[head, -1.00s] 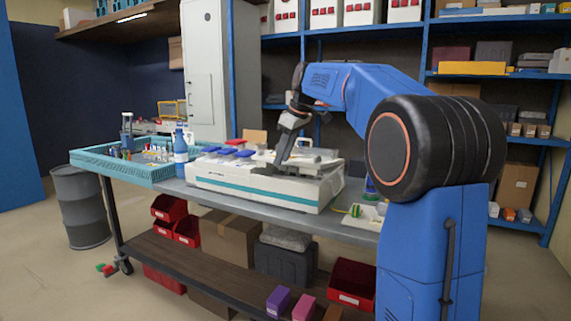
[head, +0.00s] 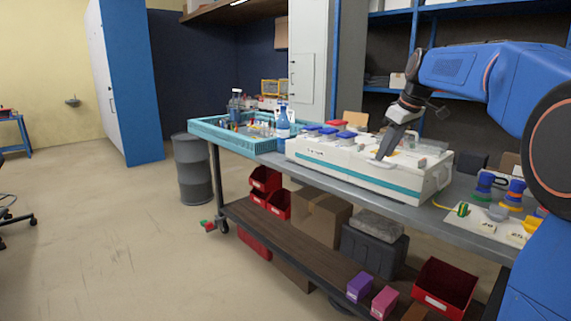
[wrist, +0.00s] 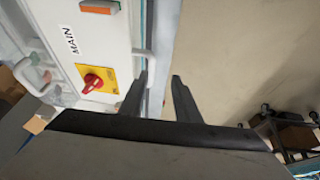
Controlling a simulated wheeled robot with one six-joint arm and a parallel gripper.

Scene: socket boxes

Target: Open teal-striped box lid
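The teal-striped box (head: 330,168) is a long white case with a teal band, lying on the workbench in the head view. My gripper (head: 384,157) points down at the front edge of its right part. In the wrist view, the white panel (wrist: 88,45) marked MAIN fills the left, with a red rotary switch (wrist: 92,82) on a yellow plate. A white handle (wrist: 150,62) on its edge is by the left fingertip; I cannot tell if they touch. My gripper (wrist: 160,80) is open there, with nothing seen between the fingers. Whether the lid is fully shut is unclear.
A teal tray (head: 205,132) with bottles stands at the bench's left end. Blue- and red-topped items sit left on the box. Colored sockets (head: 484,186) and a pale board lie to the right. A grey barrel (head: 192,170) stands on the floor; open floor lies left.

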